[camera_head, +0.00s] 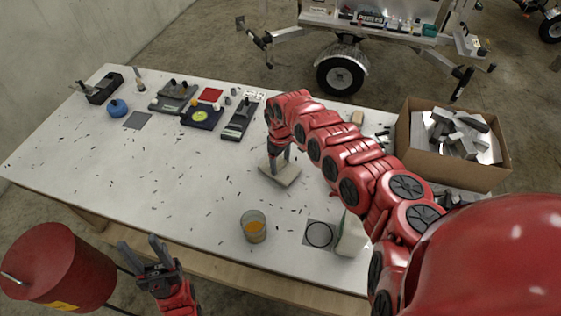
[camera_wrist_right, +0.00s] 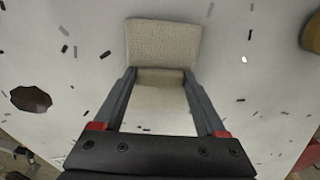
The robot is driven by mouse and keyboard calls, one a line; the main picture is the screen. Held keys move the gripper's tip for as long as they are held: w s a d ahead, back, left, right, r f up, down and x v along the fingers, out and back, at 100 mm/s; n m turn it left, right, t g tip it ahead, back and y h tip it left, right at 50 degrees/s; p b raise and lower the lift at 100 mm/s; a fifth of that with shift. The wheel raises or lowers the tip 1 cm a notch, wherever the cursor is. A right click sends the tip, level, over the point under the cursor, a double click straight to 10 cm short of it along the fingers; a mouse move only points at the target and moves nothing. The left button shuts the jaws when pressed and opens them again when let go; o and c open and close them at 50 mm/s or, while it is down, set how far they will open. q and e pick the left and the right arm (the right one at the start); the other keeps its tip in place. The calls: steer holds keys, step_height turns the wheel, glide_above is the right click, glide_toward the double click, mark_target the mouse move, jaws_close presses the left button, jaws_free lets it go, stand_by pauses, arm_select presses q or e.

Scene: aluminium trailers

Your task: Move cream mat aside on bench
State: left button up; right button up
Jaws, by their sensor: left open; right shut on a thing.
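The cream mat (camera_head: 283,173) is a small pale slab near the middle of the white bench. In the right wrist view the mat (camera_wrist_right: 163,42) reaches out beyond the fingertips, with a folded-looking or stepped near edge between them. My right gripper (camera_head: 280,158) comes down on the mat from above and is shut on it; the fingers (camera_wrist_right: 160,76) stand at its two sides. I cannot tell whether the mat is lifted off the bench. My left gripper (camera_head: 157,250) is open and empty, off the bench's front edge.
A glass with orange liquid (camera_head: 253,227), a dark square with a ring (camera_head: 319,234) and a white bottle-like item (camera_head: 351,236) stand in front. Tools and a dark blue tray (camera_head: 203,115) lie at the back. A cardboard box (camera_head: 452,170) is at right. The left middle holds only scattered chips.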

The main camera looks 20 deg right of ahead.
mark_target(280, 164)
steer(key=shift+f, duration=0.4)
steer(key=shift+f, duration=0.1)
steer(key=o, duration=1.3)
step_height(280, 164, up, 12)
steer(key=b, duration=0.2)
steer(key=shift+b, duration=0.3)
